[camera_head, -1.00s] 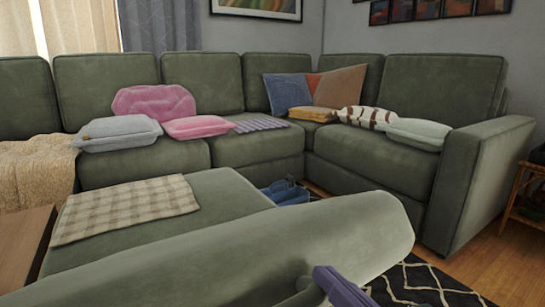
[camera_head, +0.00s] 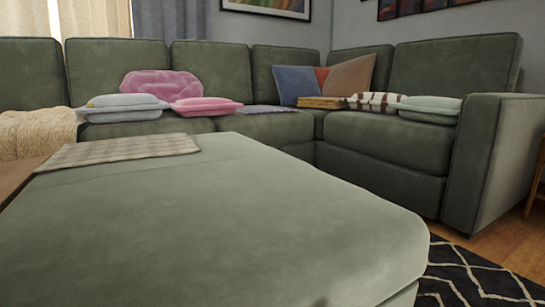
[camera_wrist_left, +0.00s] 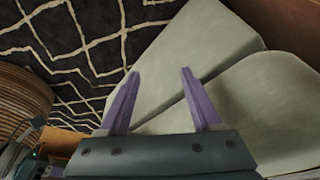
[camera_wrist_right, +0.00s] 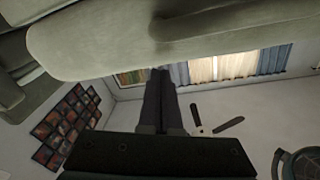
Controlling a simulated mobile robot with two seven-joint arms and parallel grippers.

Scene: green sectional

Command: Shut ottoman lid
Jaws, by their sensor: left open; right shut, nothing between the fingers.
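The ottoman lid (camera_head: 240,215) is a broad green padded top filling the lower head view. It looks nearly level, with its rounded front corner at right above a sliver of the ottoman body (camera_head: 405,297). My left gripper (camera_wrist_left: 155,85) is open and empty in the left wrist view, beside two pale green padded parts of the ottoman (camera_wrist_left: 200,50) divided by a dark seam. My right gripper (camera_wrist_right: 160,75) is shut and empty, with its tips close to the underside of a green padded edge (camera_wrist_right: 160,45); contact is unclear. Neither gripper shows in the head view.
A checked blanket (camera_head: 120,150) lies at the back of the ottoman. The green sectional (camera_head: 390,145) with several cushions stands behind and to the right. A black patterned rug (camera_head: 470,275) covers the floor at right. A round woven item (camera_wrist_left: 25,95) is left in the left wrist view.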

